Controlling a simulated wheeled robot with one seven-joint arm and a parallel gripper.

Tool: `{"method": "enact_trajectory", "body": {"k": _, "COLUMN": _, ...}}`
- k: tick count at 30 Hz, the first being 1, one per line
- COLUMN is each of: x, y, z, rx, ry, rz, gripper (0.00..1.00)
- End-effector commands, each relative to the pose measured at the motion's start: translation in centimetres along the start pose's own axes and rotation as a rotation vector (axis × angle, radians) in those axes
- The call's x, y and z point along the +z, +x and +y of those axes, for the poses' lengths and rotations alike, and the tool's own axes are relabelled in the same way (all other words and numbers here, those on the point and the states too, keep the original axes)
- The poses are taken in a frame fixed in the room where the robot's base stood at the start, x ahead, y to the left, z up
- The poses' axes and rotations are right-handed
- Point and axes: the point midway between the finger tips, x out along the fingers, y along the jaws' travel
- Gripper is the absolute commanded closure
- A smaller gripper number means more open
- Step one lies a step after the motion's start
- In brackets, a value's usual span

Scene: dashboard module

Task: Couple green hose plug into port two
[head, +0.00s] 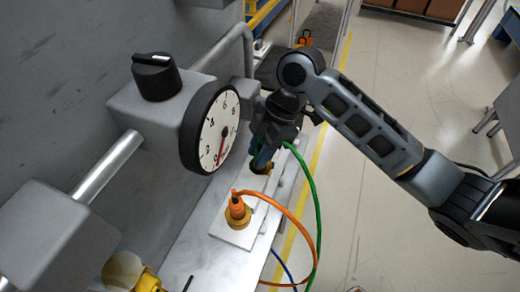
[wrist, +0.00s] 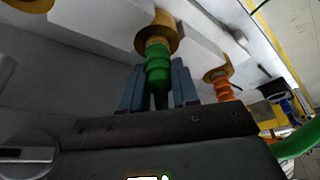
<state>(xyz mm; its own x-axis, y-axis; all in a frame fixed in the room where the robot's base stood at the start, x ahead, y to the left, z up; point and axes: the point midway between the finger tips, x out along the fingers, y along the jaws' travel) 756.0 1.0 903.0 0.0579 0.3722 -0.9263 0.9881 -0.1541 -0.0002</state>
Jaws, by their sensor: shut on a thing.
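The green hose plug (wrist: 158,68) is upright in the wrist view between the two blue fingers of my gripper (wrist: 157,80), which is shut on it. Its end meets a brass port (wrist: 157,33); I cannot tell how deep it sits. In the head view my gripper (head: 262,158) is over that brass port (head: 260,168), just behind the orange plug, and hides most of the green plug. The green hose (head: 315,195) loops out to the right and down. I see no port numbers.
An orange plug (head: 237,205) stands in the neighbouring brass port (head: 238,219), its hose (head: 290,218) curving right. A dial gauge (head: 211,128) stands close left of my gripper, with a black knob (head: 155,76) behind. A blue hose (head: 286,268) hangs below. Open floor lies right.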

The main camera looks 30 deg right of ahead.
Motion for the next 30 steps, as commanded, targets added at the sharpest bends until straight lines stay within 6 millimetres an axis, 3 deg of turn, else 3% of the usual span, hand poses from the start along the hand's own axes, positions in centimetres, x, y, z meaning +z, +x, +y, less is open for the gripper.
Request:
{"method": "enact_trajectory", "body": {"k": 23, "x": 0.17, "y": 0.42, "z": 0.0, "rx": 0.0, "ry": 0.0, "rz": 0.0, "gripper": 1.0}}
{"method": "enact_trajectory", "body": {"k": 24, "x": 0.17, "y": 0.42, "z": 0.0, "rx": 0.0, "ry": 0.0, "rz": 0.0, "gripper": 0.7}}
{"method": "enact_trajectory", "body": {"k": 30, "x": 0.16, "y": 0.42, "z": -0.01, "rx": 0.0, "ry": 0.0, "rz": 0.0, "gripper": 0.5}}
